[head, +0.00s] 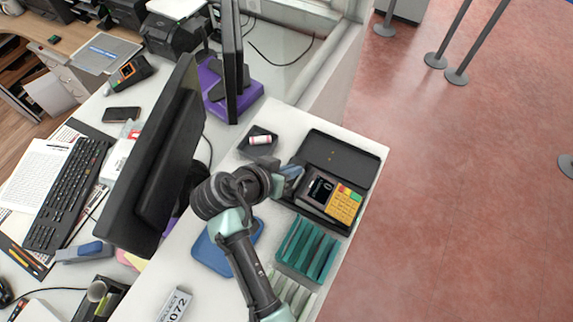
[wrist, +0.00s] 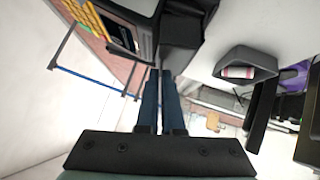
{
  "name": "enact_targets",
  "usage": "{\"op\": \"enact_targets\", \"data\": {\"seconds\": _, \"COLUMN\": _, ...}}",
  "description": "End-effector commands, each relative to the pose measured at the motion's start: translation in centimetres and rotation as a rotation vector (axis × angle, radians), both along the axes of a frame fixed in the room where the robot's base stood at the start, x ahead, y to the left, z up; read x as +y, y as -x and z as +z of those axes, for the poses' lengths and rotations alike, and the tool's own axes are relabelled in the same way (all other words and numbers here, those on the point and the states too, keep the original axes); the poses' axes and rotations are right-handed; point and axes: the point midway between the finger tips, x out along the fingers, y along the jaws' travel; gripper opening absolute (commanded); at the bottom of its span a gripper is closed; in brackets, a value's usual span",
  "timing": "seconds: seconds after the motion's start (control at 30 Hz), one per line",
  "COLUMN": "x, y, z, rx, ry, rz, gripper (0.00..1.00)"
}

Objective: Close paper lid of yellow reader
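The yellow reader (head: 344,206) has a yellow keypad and a dark screen, and lies in a black case (head: 340,152) on the counter. In the wrist view part of its yellow keypad (wrist: 88,18) shows at the top left. My gripper (head: 298,170) is at the reader's upper left side. Its blue fingers (wrist: 160,72) lie close together with nothing visible between them. A dark grey panel (wrist: 181,50) shows just beyond the fingertips; I cannot tell whether it is the paper lid or whether the fingers touch it. My arm and gripper hide part of the reader's left side.
A small black tray (head: 251,151) with a pinkish-white roll (head: 261,140) stands left of the case. A teal slotted rack (head: 308,250) is in front of the case. A blue tray (head: 213,255) lies beside my arm. A black monitor (head: 155,165) stands at the left.

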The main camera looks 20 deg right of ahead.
Motion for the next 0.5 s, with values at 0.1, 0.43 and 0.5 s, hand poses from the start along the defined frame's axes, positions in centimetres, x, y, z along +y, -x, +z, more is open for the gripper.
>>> {"op": "enact_targets", "data": {"seconds": 0.1, "x": -0.4, "y": 0.52, "z": -0.38, "rx": -0.063, "ry": -0.047, "rz": -0.003, "gripper": 0.0}}
{"op": "enact_targets", "data": {"seconds": 0.43, "x": -0.92, "y": 1.13, "z": -0.81, "rx": -0.183, "ry": -0.137, "rz": -0.002, "gripper": 0.0}}
{"op": "enact_targets", "data": {"seconds": 0.5, "x": -0.97, "y": 1.18, "z": -0.86, "rx": -0.195, "ry": -0.147, "rz": -0.002, "gripper": 0.0}}
